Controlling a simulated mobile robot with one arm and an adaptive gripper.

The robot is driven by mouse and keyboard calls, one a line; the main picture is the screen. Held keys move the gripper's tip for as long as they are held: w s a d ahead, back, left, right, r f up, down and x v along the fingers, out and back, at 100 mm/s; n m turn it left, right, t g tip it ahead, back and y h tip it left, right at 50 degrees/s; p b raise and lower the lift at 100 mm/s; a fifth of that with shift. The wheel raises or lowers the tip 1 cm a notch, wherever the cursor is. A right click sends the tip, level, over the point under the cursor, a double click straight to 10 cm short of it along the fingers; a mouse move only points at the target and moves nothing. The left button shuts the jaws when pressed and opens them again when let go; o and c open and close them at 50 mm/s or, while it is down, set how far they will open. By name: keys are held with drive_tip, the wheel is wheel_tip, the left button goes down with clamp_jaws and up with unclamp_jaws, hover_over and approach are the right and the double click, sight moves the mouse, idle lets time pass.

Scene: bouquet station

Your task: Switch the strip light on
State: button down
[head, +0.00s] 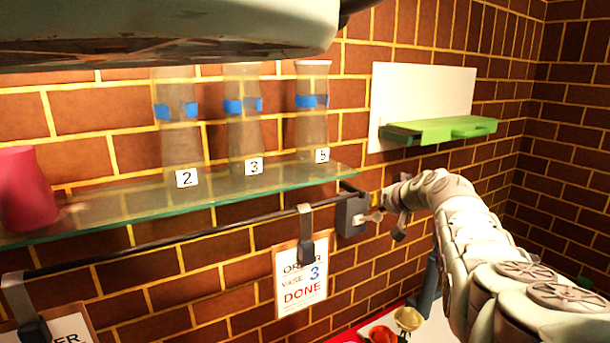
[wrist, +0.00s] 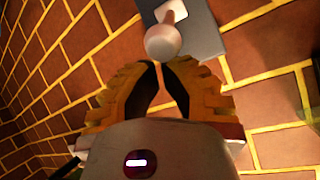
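A grey switch box (head: 350,214) sits at the right end of a dark bar (head: 215,230) under the glass shelf. A pale rounded lever (head: 372,217) sticks out from it. In the wrist view the lever's round end (wrist: 163,42) stands out from a white plate on the grey box (wrist: 205,38), just beyond my fingertips. My gripper (head: 379,200) is beside the box on its right. Its yellow-and-black fingers (wrist: 160,66) are drawn together with nothing between them. A small gap to the lever seems to remain; contact cannot be told. No glow shows along the bar.
The glass shelf (head: 250,190) carries several numbered vases and a red cup (head: 27,188). A green ledge (head: 440,130) is on the wall at right. An order card (head: 300,280) hangs below the bar. Flowers (head: 408,318) are below my arm.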

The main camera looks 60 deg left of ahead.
drive_tip(key=shift+w+d+f+y+b, duration=0.1)
drive_tip(key=shift+d+f+y+b, duration=0.45)
drive_tip(key=shift+b, duration=1.4)
